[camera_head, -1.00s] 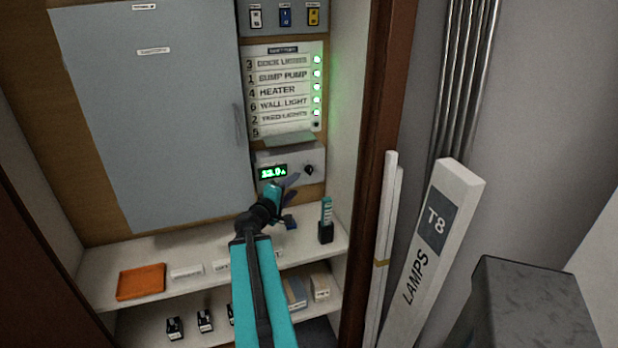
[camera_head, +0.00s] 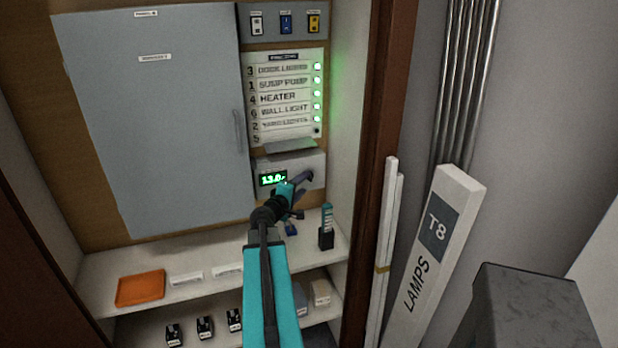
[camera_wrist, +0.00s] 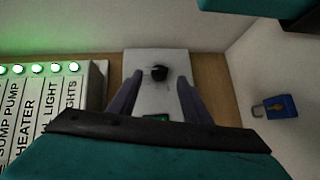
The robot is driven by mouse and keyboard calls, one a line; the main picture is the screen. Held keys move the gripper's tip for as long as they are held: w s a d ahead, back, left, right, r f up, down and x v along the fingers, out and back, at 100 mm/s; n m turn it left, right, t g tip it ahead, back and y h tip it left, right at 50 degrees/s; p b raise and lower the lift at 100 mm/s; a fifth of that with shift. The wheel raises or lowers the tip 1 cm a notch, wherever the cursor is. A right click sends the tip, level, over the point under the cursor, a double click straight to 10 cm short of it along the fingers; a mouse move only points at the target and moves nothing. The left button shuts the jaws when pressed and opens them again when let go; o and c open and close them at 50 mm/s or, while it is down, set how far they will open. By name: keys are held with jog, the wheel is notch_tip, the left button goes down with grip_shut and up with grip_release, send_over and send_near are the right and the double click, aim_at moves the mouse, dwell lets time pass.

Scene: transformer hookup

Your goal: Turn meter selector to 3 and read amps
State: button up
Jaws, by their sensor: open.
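The meter (camera_head: 262,168) is a pale box under the circuit list, with a small green display (camera_head: 273,178). The display seems to read about 13.0, but its last character is partly hidden. In the head view my arm covers the knob. My gripper (camera_wrist: 155,80) is open and empty, one finger on each side of the knob. I cannot tell whether the fingers touch it, or which number it points to.
The circuit list (camera_head: 287,98) has several rows with green lights; the lowest light is dark. Three switches (camera_head: 286,22) sit above. A blue padlock (camera_wrist: 280,107) is beside the meter in the wrist view. The shelf below holds an orange tray (camera_head: 140,288) and a black holder (camera_head: 326,238).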

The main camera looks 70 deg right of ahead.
aim_at(310, 178)
jog(key=shift+s+d+f+p, duration=0.2)
jog(key=shift+d+p, duration=0.15)
jog(key=shift+d, duration=0.9)
jog(key=shift+s+d+f+p, duration=0.15)
jog(key=shift+d+p, duration=0.2)
jog(key=shift+d, duration=0.85)
jog(key=shift+w, duration=0.1)
jog(key=c, duration=1)
jog(key=b, duration=0.3)
jog(key=shift+f, duration=0.2)
jog(key=n+h+b, duration=0.1)
jog(key=b, duration=0.5)
jog(key=shift+b, duration=0.7)
jog(key=shift+r, duration=0.1)
